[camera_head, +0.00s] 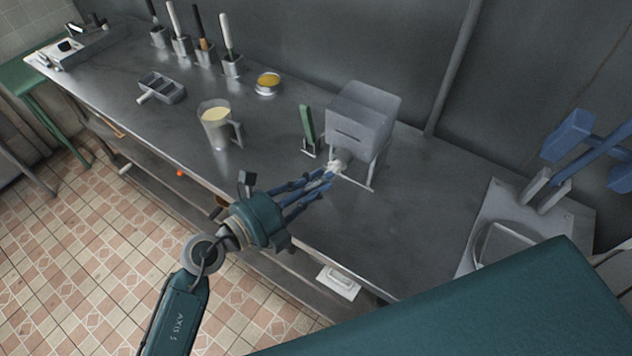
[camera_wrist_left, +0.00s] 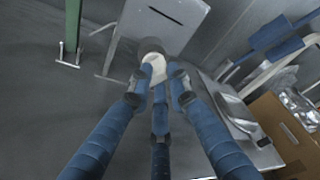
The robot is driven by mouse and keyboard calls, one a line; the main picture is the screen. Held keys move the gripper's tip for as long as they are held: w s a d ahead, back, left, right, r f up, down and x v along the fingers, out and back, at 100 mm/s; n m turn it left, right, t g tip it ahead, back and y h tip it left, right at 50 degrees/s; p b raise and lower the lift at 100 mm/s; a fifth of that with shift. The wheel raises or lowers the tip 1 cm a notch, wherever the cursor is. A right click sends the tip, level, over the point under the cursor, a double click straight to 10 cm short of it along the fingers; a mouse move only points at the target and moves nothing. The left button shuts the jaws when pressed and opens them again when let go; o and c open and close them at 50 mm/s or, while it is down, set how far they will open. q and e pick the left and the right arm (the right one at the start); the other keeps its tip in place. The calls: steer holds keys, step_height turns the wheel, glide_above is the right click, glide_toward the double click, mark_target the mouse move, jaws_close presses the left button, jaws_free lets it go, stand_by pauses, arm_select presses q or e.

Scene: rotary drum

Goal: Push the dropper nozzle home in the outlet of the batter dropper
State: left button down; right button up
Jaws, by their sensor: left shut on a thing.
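The batter dropper (camera_head: 361,113) is a grey metal hopper on thin legs on the steel worktop. It also shows in the left wrist view (camera_wrist_left: 160,22). Its round outlet (camera_head: 343,157) faces my left arm, and the outlet shows in the left wrist view (camera_wrist_left: 151,46). My left gripper (camera_head: 330,174) is shut on the white dropper nozzle (camera_wrist_left: 156,66), with its blue fingers around it. The nozzle sits at the outlet mouth, in line with it or nearly so. The fingertips hide part of it, so I cannot tell how deep it is. My right gripper is not in view.
A green-handled tool in a small holder (camera_head: 307,128) stands just left of the dropper. A jug of batter (camera_head: 217,124), a bowl (camera_head: 268,83) and a divided tray (camera_head: 163,89) stand further left. The worktop front right of the dropper is clear.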

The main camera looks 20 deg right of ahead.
arm_select(q)
steer(key=shift+w+d, duration=0.3)
steer(key=shift+d, duration=0.05)
steer(key=c, duration=1.6)
jaws_free()
steer(key=shift+o, duration=0.2)
steer(key=shift+s+a, duration=0.1)
steer(key=s+a, duration=0.1)
steer(key=a, duration=0.1)
steer(key=s+a+p, duration=0.1)
steer(key=s+a, duration=0.1)
steer(key=shift+s+a, duration=0.25)
steer(key=shift+a, duration=0.05)
